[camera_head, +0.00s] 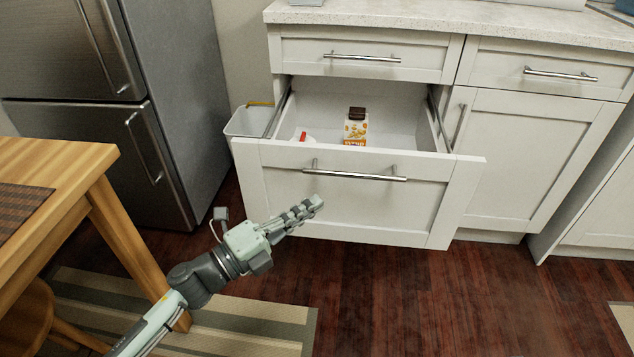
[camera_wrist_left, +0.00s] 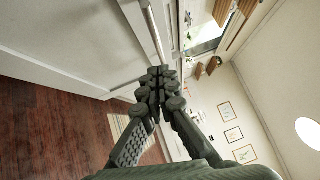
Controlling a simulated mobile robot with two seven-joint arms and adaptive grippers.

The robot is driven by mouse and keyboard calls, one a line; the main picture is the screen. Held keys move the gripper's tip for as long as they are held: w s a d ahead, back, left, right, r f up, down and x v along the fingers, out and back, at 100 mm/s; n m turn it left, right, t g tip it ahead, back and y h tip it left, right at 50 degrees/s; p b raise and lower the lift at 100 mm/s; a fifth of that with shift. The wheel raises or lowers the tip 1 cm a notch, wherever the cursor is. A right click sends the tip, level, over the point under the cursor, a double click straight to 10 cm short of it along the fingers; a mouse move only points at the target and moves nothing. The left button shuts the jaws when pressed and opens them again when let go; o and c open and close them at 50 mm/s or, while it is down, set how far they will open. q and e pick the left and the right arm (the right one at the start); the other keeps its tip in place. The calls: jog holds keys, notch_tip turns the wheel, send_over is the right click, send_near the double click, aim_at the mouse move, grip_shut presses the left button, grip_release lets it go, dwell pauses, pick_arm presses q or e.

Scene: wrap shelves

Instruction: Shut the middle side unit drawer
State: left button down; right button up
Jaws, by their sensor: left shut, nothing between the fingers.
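The middle drawer (camera_head: 290,205) of the white side unit stands pulled out, with its inside showing. Its front carries a horizontal metal bar handle (camera_head: 355,175). A small carton (camera_head: 356,128) and a red and white item (camera_head: 302,136) lie inside. My left gripper (camera_head: 318,201) is shut and empty in front of the drawer front, just below the handle's left part. In the left wrist view the shut fingers (camera_wrist_left: 157,75) point toward a metal bar and a white panel. Whether they touch the front I cannot tell. My right gripper is not in view.
A shut drawer (camera_head: 300,52) sits above, under the pale countertop (camera_head: 440,22). A shut cupboard door (camera_head: 540,150) is to the right. A light bin (camera_head: 250,120) stands left of the drawer. A wooden table (camera_head: 70,155) and a fridge (camera_head: 190,90) are at left.

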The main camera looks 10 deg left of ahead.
pick_arm(q)
jog(key=shift+w+d+r, duration=0.15)
jog(key=shift+w, duration=0.65)
jog(key=shift+w+d+r, duration=0.15)
jog(key=shift+w+r, duration=0.05)
jog(key=shift+w, duration=0.55)
jog(key=shift+w+d+r, duration=0.15)
jog(key=shift+w, duration=0.65)
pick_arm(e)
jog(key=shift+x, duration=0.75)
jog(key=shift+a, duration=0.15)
pick_arm(q)
jog(key=shift+w, duration=0.15)
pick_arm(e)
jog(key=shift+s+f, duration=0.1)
